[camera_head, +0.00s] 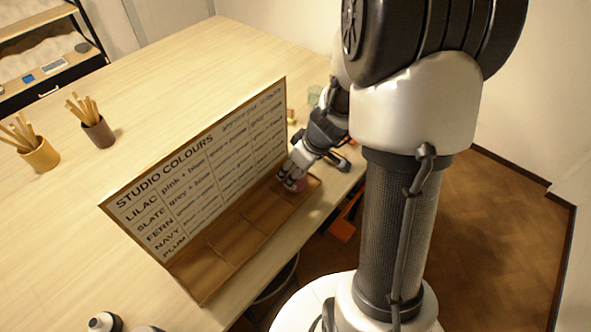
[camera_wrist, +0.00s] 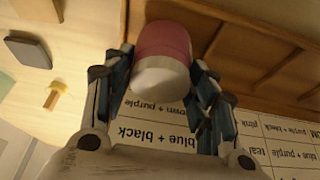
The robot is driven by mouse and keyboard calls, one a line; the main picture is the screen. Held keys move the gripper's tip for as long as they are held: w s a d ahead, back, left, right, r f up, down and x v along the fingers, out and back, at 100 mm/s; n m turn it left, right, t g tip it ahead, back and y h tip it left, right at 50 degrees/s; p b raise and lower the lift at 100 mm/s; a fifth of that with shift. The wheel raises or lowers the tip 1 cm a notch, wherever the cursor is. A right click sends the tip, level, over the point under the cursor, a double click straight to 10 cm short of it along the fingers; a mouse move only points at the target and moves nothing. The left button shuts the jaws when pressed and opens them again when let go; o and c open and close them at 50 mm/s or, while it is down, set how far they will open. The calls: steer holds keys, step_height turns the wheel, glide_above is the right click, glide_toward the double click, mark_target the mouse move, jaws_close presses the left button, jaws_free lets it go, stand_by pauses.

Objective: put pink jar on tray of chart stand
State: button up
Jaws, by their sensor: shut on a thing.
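The chart stand's board (camera_head: 205,165), headed STUDIO COLOURS, stands on the table with a divided wooden tray (camera_head: 215,268) along its front. My gripper (camera_head: 293,177) is at the tray's right end, close to the board. It is shut on the pink jar (camera_head: 299,185), mostly hidden by the fingers there. In the wrist view the pink jar (camera_wrist: 166,42), with a white end towards the camera, sits between the fingers (camera_wrist: 155,80). The tray's dividers (camera_wrist: 270,62) show to its right. I cannot tell whether the jar touches the tray floor.
A tan cup (camera_head: 40,155) and a brown cup (camera_head: 99,133) of wooden sticks stand at the left. A white-topped jar (camera_head: 104,322) is at the near edge. A dark square item (camera_wrist: 28,50) and a small yellowish item (camera_wrist: 54,94) lie beyond the stand's end.

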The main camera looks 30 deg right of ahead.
steer(key=shift+f+b, duration=0.2)
steer(key=shift+b, duration=0.1)
steer(key=o, duration=1.3)
steer(key=shift+r, duration=0.1)
steer(key=shift+c, duration=0.2)
